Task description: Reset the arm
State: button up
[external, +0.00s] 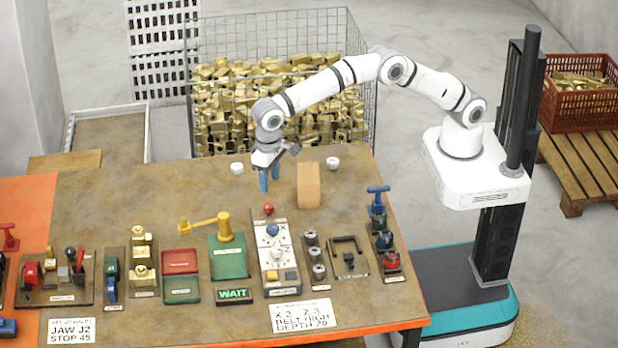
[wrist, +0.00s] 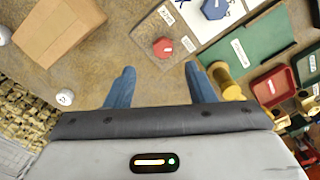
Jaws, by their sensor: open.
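My gripper (external: 270,178) has two blue fingers pointing down above the back middle of the brown workbench (external: 120,200). In the wrist view my gripper (wrist: 160,88) shows its fingers wide apart with nothing between them. My white arm reaches left from its base to this spot. A tan block (external: 308,185) stands on the bench just right of the gripper, apart from it; it also shows in the wrist view (wrist: 60,28). A red knob (external: 268,209) lies in front of the gripper, and it shows in the wrist view (wrist: 163,47).
A control panel (external: 279,285) and a green box with a yellow lever (external: 225,228) stand in front of the gripper. White knobs (external: 237,168) (external: 333,163) flank it. A wire cage (external: 350,60) of brass parts stands behind the bench. The bench's back left is clear.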

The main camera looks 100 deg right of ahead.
jog(key=s+d+r+n+t, duration=0.2)
jog(key=s+d+r+n, duration=0.1)
jog(key=s+d+r, duration=1.1)
jog(key=s+d+f+n, duration=0.1)
jog(key=s+d+f, duration=0.1)
jog(key=s, duration=0.7)
jog(key=s+d+f+n, duration=0.1)
jog(key=s+d+f, duration=0.1)
jog(key=s+d, duration=0.3)
jog(key=s+d+f+n+t, duration=0.1)
jog(key=s+d+f+n, duration=0.1)
jog(key=s, duration=1.1)
jog(key=shift+s+d, duration=0.15)
jog(key=shift+d, duration=0.5)
jog(key=shift+o, duration=0.2)
jog(key=shift+f, duration=0.1)
